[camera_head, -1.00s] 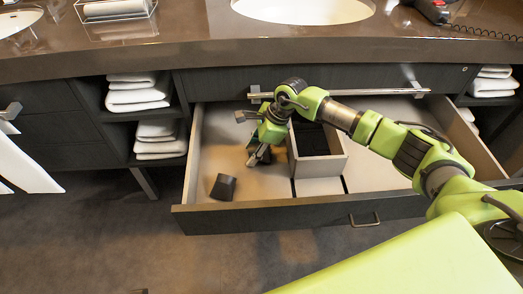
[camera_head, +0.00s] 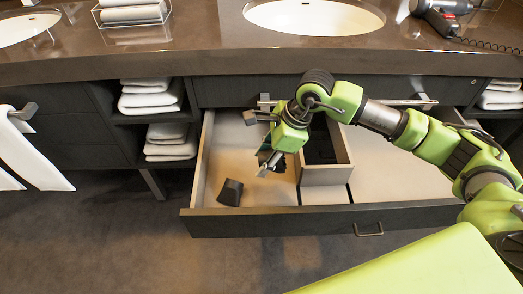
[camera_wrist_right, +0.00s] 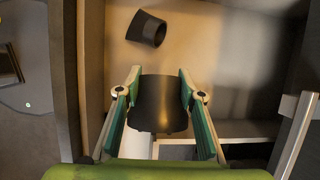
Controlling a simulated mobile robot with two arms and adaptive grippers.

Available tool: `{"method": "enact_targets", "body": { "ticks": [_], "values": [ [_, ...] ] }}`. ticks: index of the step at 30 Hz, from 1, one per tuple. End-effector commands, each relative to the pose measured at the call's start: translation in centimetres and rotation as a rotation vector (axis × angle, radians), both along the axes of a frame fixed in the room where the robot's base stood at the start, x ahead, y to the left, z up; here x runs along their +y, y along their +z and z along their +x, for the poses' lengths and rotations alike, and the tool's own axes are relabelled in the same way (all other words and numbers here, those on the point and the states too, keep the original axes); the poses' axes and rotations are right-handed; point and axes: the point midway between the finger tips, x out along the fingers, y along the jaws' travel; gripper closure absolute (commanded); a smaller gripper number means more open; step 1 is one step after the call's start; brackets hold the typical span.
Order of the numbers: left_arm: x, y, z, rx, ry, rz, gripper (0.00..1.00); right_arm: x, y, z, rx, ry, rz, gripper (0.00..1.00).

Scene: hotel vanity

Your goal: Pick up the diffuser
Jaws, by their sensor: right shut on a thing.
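The diffuser (camera_wrist_right: 160,103), a dark wide piece with a rounded near edge, is between the fingers of my right gripper (camera_wrist_right: 158,88) in the right wrist view. Both fingers press on its sides. In the head view my right gripper (camera_head: 270,163) is over the left part of the open drawer (camera_head: 225,150), pointing down, left of the box divider. There the diffuser is mostly hidden by the gripper, and its height above the drawer floor is hard to tell. My left gripper is not in view.
A second black tapered piece (camera_head: 230,192) lies on the drawer floor, near the front left; it also shows in the wrist view (camera_wrist_right: 147,28). An open box divider (camera_head: 326,176) stands right of the gripper. The drawer front (camera_head: 320,222) and the countertop (camera_head: 210,56) border the space.

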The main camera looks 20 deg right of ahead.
Motion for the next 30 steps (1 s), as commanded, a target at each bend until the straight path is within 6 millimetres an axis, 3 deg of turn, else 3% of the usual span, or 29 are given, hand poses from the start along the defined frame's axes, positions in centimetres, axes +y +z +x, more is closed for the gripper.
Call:
{"method": "enact_targets", "body": {
  "ticks": [3,10,30],
  "values": [
    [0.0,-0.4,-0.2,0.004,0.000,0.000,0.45,0.4,1.0,-2.1,-0.002,0.002,-0.001,0.85],
    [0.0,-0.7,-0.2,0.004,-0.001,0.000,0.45,1.0,2.1,-4.5,-0.001,0.001,0.000,0.85],
    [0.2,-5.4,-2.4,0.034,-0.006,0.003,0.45,1.1,5.4,-4.9,-0.002,-0.001,0.001,0.85]
  ]
}}
